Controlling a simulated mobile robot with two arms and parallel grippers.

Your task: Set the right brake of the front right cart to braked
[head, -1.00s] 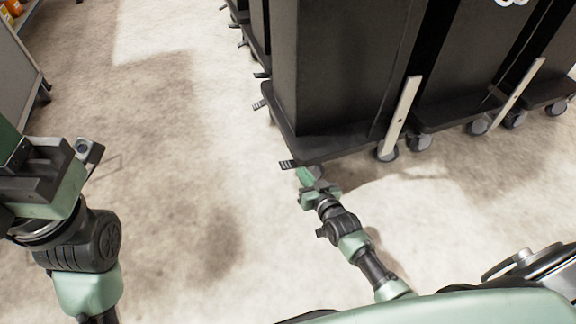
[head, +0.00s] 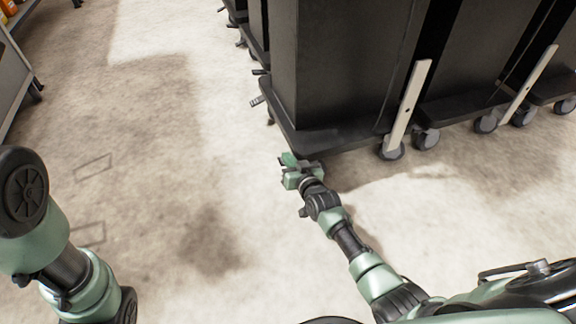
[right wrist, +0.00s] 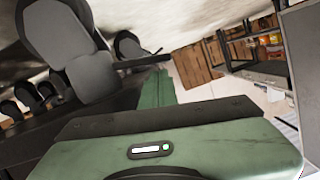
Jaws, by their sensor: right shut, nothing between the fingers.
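The nearest black cart (head: 340,70) stands on a dark base (head: 330,135) with casters. My right gripper (head: 288,159) is shut and empty at the base's near left corner. The brake pedal at that corner is not clear in the head view, where the gripper covers the spot. In the right wrist view, the shut green fingers (right wrist: 158,88) lie beside a dark pedal-like bar (right wrist: 145,62) that sticks out near a grey caster (right wrist: 70,45). I cannot tell whether they touch. The brake's setting cannot be read. My left gripper is out of view.
Another pedal (head: 258,100) sticks out from the base's left side, with more on carts behind. Pale upright bars (head: 408,108) stand between carts on the right. A shelf (head: 15,80) is at the far left. The floor (head: 190,150) between is clear.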

